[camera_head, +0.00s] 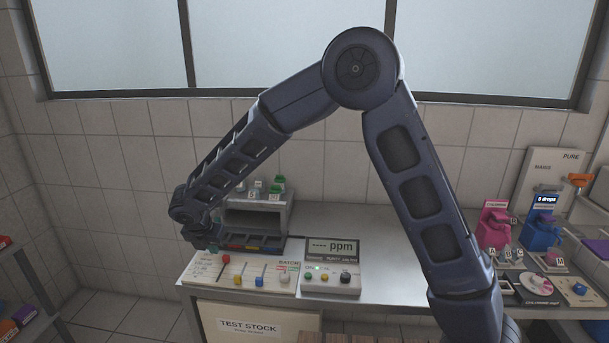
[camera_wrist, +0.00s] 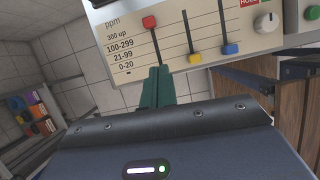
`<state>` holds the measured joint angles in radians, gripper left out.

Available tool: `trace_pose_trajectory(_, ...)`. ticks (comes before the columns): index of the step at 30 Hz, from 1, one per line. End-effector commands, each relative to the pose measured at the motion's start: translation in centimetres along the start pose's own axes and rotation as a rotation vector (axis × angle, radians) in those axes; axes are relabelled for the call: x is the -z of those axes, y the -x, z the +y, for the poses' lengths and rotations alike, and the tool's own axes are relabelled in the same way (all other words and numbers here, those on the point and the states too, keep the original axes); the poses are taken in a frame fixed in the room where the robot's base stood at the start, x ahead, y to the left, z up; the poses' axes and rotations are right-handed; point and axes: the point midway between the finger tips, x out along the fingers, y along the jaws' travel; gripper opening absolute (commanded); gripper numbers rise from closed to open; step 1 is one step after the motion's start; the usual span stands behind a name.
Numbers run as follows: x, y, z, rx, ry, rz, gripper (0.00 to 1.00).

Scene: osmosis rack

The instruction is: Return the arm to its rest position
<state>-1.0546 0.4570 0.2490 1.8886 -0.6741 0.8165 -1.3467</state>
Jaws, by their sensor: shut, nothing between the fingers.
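My arm reaches up and over the bench in the head view, bent at a high elbow, with its wrist end low at the left by the slider panel (camera_head: 238,274). My gripper (camera_wrist: 157,88) shows in the wrist view as two green fingers, closed together and empty. The panel also carries a yellow knob (camera_wrist: 195,59) and a blue knob (camera_wrist: 231,49).
A ppm meter (camera_head: 332,267) stands right of the panel. A grey shelf unit (camera_head: 262,217) with bottles is behind it. Pink (camera_head: 494,228) and blue (camera_head: 541,232) dispensers stand at the right. Side shelves (camera_head: 22,285) are at left. The bench middle (camera_head: 385,240) is mostly clear.

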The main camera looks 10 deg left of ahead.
Motion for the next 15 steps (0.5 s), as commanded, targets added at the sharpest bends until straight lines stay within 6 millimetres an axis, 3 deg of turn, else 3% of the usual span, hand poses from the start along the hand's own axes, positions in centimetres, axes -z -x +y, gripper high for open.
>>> trace_pose_trajectory(5,-6.0,2.1,-5.2,0.021,-0.230,-0.009,0.00)
trace_pose_trajectory(9,-10.7,4.1,-10.8,0.041,-0.466,-0.014,0.00)
trace_pose_trajectory(15,-15.7,6.8,-19.3,0.065,-0.801,-0.024,0.00)
